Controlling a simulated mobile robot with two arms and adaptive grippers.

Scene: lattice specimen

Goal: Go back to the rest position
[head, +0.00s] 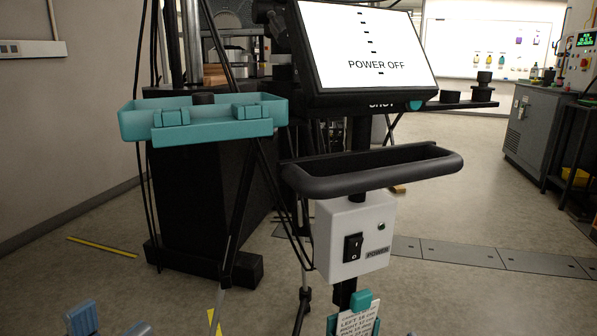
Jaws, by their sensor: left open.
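My left gripper (110,322) shows at the bottom left edge of the head view. Only its two light blue fingertips are visible, set apart with a gap between them and nothing seen in it. The rest of that gripper is below the picture. It is low and to the left of the stand with the white power box (350,238), apart from it. My right gripper is not seen.
A black handle bar (375,178) sticks out above the power box. A screen (372,50) reading "POWER OFF" stands above it. A teal tray (135,125) is at left. Thin tripod legs (238,215) stand below. Grey cabinets (530,125) are at right. Floor is open at right.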

